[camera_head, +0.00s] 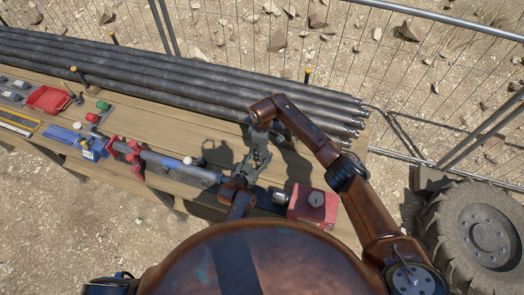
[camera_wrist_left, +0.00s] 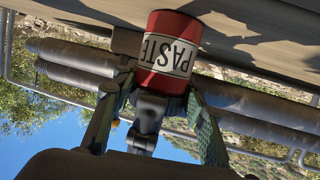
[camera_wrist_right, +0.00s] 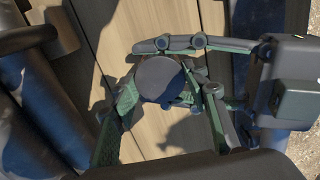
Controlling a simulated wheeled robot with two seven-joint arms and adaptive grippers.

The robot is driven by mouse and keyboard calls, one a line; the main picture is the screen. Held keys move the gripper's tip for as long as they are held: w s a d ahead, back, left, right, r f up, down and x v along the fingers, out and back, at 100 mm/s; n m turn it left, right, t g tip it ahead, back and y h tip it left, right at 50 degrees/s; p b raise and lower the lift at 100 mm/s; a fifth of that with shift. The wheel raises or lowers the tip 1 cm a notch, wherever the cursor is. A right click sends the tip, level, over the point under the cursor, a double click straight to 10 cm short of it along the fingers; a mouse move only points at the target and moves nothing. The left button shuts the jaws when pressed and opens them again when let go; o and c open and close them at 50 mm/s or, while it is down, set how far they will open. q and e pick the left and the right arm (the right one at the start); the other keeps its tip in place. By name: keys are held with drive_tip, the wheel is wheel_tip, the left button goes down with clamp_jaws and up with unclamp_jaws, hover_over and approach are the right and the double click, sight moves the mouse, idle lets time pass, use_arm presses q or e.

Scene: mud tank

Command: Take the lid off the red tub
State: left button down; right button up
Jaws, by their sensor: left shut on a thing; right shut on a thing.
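The red tub (camera_wrist_left: 168,62) has a white label reading PASTE and sits between the fingers of my left gripper (camera_wrist_left: 160,85) in the left wrist view. My left gripper is shut on it above the bench. In the right wrist view my right gripper (camera_wrist_right: 160,92) is shut on the round grey lid (camera_wrist_right: 160,76), seen from above. The left gripper's fingers reach in from the right there. The tub's body is hidden under the lid in that view, so I cannot tell whether the lid is seated or loose. In the head view both grippers (camera_head: 250,170) (camera_head: 259,147) meet over the bench.
Long dark pipes (camera_head: 180,75) lie along the back of the wooden bench (camera_head: 150,118). A red box (camera_head: 312,205) stands at its right end. A blue vise (camera_head: 88,143) and a grey and red tool (camera_head: 150,158) lie to the left. A red tray (camera_head: 48,99) is further left.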

drive_tip(key=c, duration=0.3)
drive_tip(key=o, duration=1.1)
drive_tip(key=shift+r, duration=3.9)
drive_tip(key=shift+c, duration=0.3)
drive_tip(key=shift+f, duration=3.9)
drive_tip(key=shift+c, duration=0.2)
drive_tip(key=c, duration=1.1)
drive_tip(key=o, duration=1.2)
